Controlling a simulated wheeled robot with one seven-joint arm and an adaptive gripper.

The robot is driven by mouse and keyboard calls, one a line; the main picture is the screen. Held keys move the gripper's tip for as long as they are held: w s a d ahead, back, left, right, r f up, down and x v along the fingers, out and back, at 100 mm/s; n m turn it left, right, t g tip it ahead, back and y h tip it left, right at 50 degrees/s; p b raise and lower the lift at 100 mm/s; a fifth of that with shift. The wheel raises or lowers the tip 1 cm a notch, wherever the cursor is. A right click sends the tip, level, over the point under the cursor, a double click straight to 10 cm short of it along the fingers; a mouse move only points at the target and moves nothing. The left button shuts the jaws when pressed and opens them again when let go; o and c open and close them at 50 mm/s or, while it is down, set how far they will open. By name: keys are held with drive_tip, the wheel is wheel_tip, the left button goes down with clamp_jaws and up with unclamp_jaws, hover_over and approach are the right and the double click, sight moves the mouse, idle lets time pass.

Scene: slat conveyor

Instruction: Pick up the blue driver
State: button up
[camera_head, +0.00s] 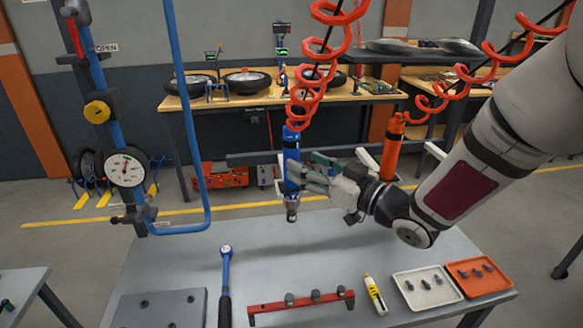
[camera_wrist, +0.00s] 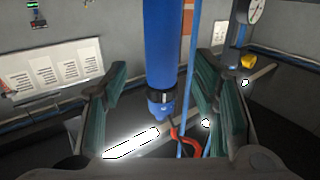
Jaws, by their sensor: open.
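The blue driver (camera_head: 291,170) hangs upright, nose down, below a red coiled hose in the head view. In the wrist view the blue driver (camera_wrist: 170,50) runs down through the upper middle, with its dark collar and tip lower down. My gripper (camera_head: 302,174) is at the driver from the right in the head view, its fingers reaching toward the body and partly overlapping it. In the wrist view my gripper (camera_wrist: 162,100) is open, one green-padded finger on each side of the driver, with gaps showing. I cannot tell how deep the driver sits between the pads.
An orange driver (camera_head: 393,148) hangs behind my arm. The grey table (camera_head: 250,260) below holds a blue-headed wrench (camera_head: 225,270), a red bar (camera_head: 300,302), a yellow tool (camera_head: 374,292), a white tray (camera_head: 405,290) and an orange tray (camera_head: 500,282). A blue pipe (camera_head: 187,120) stands left.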

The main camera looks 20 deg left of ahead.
drive_tip(key=x, duration=0.1)
drive_tip(key=p+x, duration=0.1)
drive_tip(key=x, duration=0.3)
drive_tip(key=shift+a+f, duration=0.15)
drive_tip(key=shift+f, duration=0.1)
drive_tip(key=shift+r, duration=0.1)
clamp_jaws()
